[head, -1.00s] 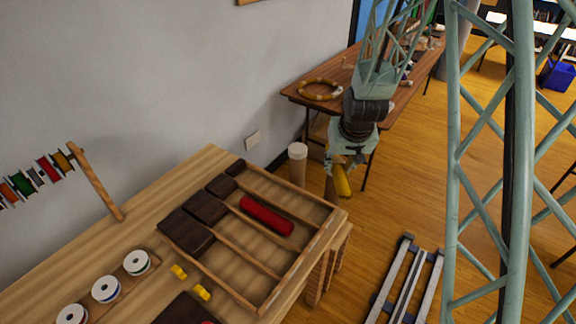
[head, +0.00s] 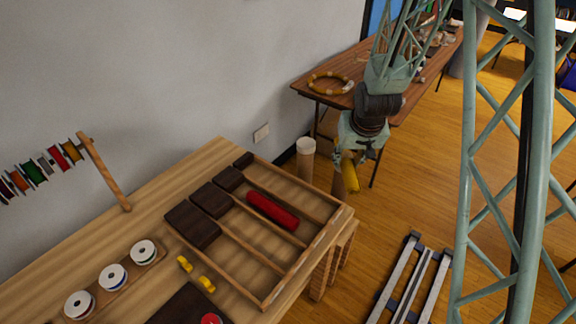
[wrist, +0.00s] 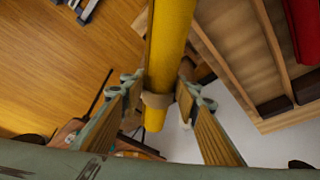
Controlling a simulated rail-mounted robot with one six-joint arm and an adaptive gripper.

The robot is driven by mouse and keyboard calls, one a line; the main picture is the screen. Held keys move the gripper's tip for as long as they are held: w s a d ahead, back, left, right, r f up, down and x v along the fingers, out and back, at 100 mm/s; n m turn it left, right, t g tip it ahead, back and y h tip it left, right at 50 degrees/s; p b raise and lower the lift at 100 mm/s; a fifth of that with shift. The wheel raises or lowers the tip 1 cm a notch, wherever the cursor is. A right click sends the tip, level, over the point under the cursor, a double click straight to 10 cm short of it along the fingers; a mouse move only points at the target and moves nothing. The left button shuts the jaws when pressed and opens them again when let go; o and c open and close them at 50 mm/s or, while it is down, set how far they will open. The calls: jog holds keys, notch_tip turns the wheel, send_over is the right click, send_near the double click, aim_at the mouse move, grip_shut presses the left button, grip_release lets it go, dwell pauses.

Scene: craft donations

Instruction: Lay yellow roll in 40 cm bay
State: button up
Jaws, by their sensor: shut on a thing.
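My gripper (head: 347,162) is shut on the yellow roll (head: 354,177) and holds it in the air beyond the right end of the bay tray. In the wrist view the yellow roll (wrist: 171,40) runs between the two fingers, with a tan band around it near the fingertips. The wooden bay tray (head: 310,253) lies on the workbench. Its parallel bays have dark blocks of different lengths at their left ends. A red roll (head: 272,210) lies in a middle bay. No bay length marks are readable.
White-rimmed spools (head: 112,277) and small yellow pieces (head: 206,284) are on the bench left of the tray. A thread rack (head: 103,170) stands behind. A capped tube (head: 306,158) stands beyond the bench. A dark table (head: 320,93) is behind my arm; a metal frame (head: 408,285) is on the floor.

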jog(key=shift+a, duration=0.1)
jog(key=s+a+f+n+g+y+p, duration=0.1)
jog(key=a+n+y+p, duration=0.2)
jog(key=a+n+p, duration=0.7)
jog(key=a, duration=0.9)
jog(key=shift+a+g+y, duration=0.3)
jog(key=shift+a, duration=0.1)
jog(key=shift+f, duration=0.3)
jog(key=shift+f+b, duration=2.95)
jog(key=shift+b, duration=0.65)
jog(key=shift+f+b, duration=0.55)
jog(key=shift+f, duration=0.35)
